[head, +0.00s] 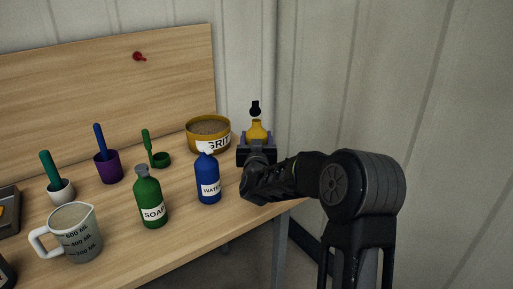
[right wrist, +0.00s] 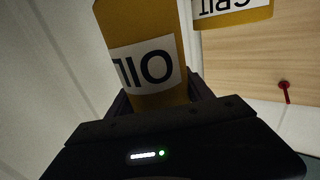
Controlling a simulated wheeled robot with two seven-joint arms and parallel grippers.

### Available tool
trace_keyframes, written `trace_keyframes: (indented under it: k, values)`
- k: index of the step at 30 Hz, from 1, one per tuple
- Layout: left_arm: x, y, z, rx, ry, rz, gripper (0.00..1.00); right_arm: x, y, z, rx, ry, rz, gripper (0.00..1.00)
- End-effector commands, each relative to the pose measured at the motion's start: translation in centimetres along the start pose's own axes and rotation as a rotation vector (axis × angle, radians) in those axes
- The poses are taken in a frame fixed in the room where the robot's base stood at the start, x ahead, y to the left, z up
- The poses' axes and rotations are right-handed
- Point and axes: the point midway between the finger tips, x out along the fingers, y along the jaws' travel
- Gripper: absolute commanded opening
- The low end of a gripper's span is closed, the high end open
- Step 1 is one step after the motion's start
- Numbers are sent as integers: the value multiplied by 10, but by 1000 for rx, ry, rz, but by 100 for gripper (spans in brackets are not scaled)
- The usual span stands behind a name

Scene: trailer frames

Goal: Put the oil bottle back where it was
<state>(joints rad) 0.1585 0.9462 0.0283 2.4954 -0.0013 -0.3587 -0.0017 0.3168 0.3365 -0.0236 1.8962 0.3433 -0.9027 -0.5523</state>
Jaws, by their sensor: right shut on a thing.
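The oil bottle (head: 256,131) is yellow with a black top. In the head view it stands upright in my right gripper (head: 257,150), beyond the right end of the bench, and its lower part is hidden behind the gripper. In the right wrist view the oil bottle (right wrist: 143,30) fills the space between the fingers, with its white OIL label upside down in the picture. My right gripper (right wrist: 155,103) is shut on it. I cannot tell whether the bottle touches the bench top. My left gripper is not in view.
The wooden bench (head: 180,225) holds a yellow GRIT tub (head: 190,138) just left of the bottle, a blue WATER bottle (head: 208,188), a green SOAP bottle (head: 148,190) and a measuring jug (head: 85,245). A backboard (head: 110,90) with a red peg (head: 138,57) stands behind.

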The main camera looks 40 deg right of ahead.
Motion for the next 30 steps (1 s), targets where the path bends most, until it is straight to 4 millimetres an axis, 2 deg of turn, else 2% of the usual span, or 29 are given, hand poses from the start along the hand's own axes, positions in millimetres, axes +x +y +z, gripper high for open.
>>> trace_keyframes:
  k: [6, 20, 21, 28, 30]
  values:
    - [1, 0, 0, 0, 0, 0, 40, 0, 0, 29, -1, -2, 0, 1]
    - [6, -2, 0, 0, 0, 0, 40, 0, 0, 36, 1, 1, 0, 1]
    - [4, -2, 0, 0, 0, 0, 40, 0, 0, 35, 0, -1, 0, 63]
    - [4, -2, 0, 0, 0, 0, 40, 0, 0, 35, 0, -1, 0, 82]
    - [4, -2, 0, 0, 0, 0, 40, 0, 0, 35, 0, -1, 0, 82]
